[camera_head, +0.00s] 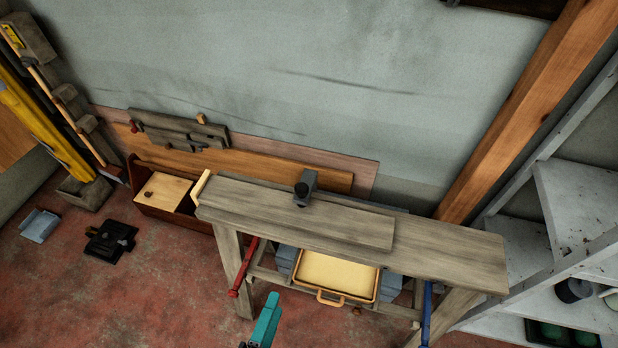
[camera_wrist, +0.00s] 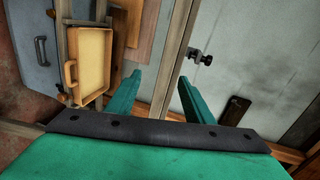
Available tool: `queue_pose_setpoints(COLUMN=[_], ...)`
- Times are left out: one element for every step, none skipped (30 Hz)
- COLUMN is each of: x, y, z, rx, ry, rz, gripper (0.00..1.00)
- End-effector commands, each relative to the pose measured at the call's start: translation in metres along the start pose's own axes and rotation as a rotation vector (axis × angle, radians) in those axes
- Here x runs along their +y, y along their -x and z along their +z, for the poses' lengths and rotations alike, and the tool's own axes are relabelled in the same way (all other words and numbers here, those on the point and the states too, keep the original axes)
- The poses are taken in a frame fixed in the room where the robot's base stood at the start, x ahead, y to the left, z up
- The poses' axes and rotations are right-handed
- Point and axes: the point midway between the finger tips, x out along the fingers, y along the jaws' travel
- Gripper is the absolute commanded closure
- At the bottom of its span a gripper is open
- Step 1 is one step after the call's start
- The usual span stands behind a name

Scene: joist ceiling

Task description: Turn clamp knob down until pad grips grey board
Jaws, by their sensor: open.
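A grey wooden board (camera_head: 300,214) lies flat on top of the workbench (camera_head: 455,254). A dark grey clamp (camera_head: 308,182) stands at the board's back edge, with a black round knob (camera_head: 300,190) on its near side. Whether its pad touches the board is not visible. My teal gripper (camera_head: 266,314) is low in front of the bench, well apart from the clamp. In the wrist view my gripper (camera_wrist: 160,76) shows two spread fingers with nothing between them. A small dark knobbed fitting (camera_wrist: 200,57) shows beyond the right finger; I cannot tell if it is the clamp.
A yellow tray (camera_head: 335,275) sits under the bench, and shows in the wrist view (camera_wrist: 92,60). A red bar (camera_head: 243,268) and a blue bar (camera_head: 427,312) hang at the bench front. A wooden post (camera_head: 510,115) and white shelves (camera_head: 580,210) stand right. The left floor holds dark items.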

Motion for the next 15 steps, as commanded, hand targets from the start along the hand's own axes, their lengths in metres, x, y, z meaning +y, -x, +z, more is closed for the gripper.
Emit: queue_pose_setpoints(x=[-0.009,-0.014,-0.021,-0.027,-0.034,-0.043,-0.05,-0.058,-0.068,-0.076,-0.084,-0.094,-0.102,-0.109,-0.118], y=[-0.016,-0.025,-0.036,-0.045,-0.054,-0.067,-0.077,-0.087,-0.1,-0.109,-0.118,-0.13,-0.138,-0.146,-0.155], z=[0.007,0.011,0.016,0.02,0.023,0.026,0.028,0.029,0.03,0.03,0.03,0.031,0.03,0.03,0.029], rx=[0.033,0.047,0.064,0.075,0.086,0.099,0.106,0.112,0.117,0.119,0.12,0.116,0.112,0.107,0.099], ry=[-0.147,-0.236,-0.354,-0.441,-0.529,-0.643,-0.728,-0.812,-0.921,-1.0,-1.076,-1.17,-1.237,-1.298,-1.374], rz=[-0.013,-0.022,-0.036,-0.049,-0.063,-0.085,-0.103,-0.122,-0.149,-0.171,-0.191,-0.218,-0.239,-0.258,-0.281], gripper=[0.53,0.53,0.53,0.53,0.53,0.53,0.53,0.53,0.53,0.53,0.53,0.53,0.53,0.53,0.53])
